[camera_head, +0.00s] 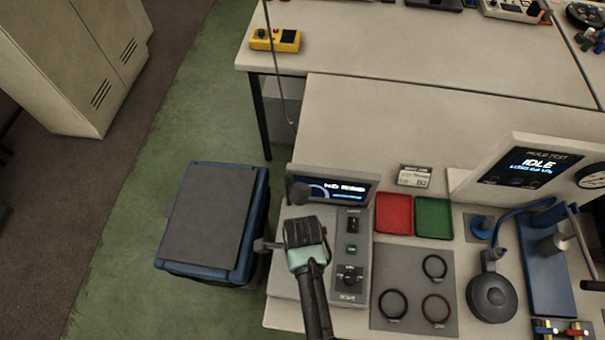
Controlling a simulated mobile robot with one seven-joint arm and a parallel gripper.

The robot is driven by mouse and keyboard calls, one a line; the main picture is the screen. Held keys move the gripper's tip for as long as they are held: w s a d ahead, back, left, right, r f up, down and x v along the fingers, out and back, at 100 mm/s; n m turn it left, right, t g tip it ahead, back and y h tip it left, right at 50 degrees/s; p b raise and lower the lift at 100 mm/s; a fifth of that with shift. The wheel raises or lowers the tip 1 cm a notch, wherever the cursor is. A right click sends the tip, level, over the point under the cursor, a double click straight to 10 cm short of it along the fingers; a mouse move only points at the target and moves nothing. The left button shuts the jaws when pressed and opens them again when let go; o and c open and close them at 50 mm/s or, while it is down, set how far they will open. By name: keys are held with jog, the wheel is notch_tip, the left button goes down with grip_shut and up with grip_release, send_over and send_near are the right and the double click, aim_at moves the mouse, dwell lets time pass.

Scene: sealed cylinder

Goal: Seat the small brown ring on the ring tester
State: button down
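A brown ring (423,309) lies flat at the lower right of a grey mat (398,268). No ring shows on the visible part of the post. My gripper (298,246) is over the left part of the console, left of the mat and apart from the rings. It hides part of the console. Its fingertips are not clear from above, and I see nothing held.
Two black rings, one upper right (424,266) and one lower left (381,305), share the mat. Red (380,214) and green (448,218) trays lie behind. A dark round device (492,297) and a blue fixture (548,285) stand right. A blue bin (210,276) stands left.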

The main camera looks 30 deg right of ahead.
jog(key=shift+f, duration=0.6)
dwell(1.8)
jog(key=c, duration=0.5)
grip_release()
jog(key=shift+r, duration=0.1)
jog(key=shift+r+p, duration=2.95)
jog(key=shift+p, duration=0.35)
